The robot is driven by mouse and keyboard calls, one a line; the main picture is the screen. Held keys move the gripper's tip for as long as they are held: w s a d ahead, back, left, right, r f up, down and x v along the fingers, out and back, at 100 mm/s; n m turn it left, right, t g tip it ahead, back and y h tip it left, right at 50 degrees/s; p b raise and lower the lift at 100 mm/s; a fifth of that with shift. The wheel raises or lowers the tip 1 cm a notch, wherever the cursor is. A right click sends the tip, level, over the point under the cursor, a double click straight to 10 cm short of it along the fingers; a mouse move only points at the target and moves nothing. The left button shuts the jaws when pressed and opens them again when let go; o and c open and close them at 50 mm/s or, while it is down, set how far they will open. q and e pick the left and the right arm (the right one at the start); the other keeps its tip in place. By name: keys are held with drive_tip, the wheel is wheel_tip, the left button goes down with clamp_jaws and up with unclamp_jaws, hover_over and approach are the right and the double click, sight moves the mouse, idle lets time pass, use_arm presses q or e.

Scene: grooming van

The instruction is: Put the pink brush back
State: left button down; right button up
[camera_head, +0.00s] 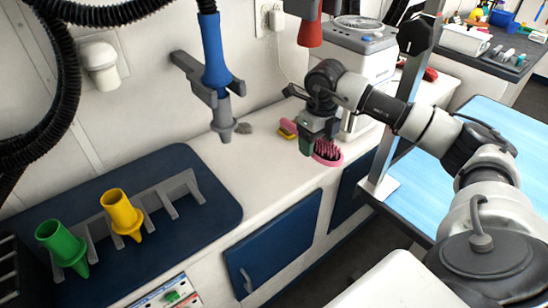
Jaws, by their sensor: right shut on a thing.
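The pink brush (328,153), an oval pink head with dark bristles facing up, is at the counter's front edge, right at my right gripper's tips. My right gripper (312,140) reaches in from the right and is shut on the brush; its fingers hide the handle. Whether the brush touches the counter is hard to tell. My left gripper is not in view.
A blue nozzle (215,55) hangs in a wall bracket. Green (60,243) and yellow (121,211) nozzles stand in a rack on a dark blue mat (215,205). A white machine (362,62) stands behind.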

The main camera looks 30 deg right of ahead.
hover_over(279, 162)
wheel_tip(279, 162, down, 7)
drive_tip(key=shift+r, duration=0.15)
wheel_tip(279, 162, down, 4)
drive_tip(key=shift+f, duration=0.1)
drive_tip(key=shift+f, duration=0.15)
drive_tip(key=o, duration=1)
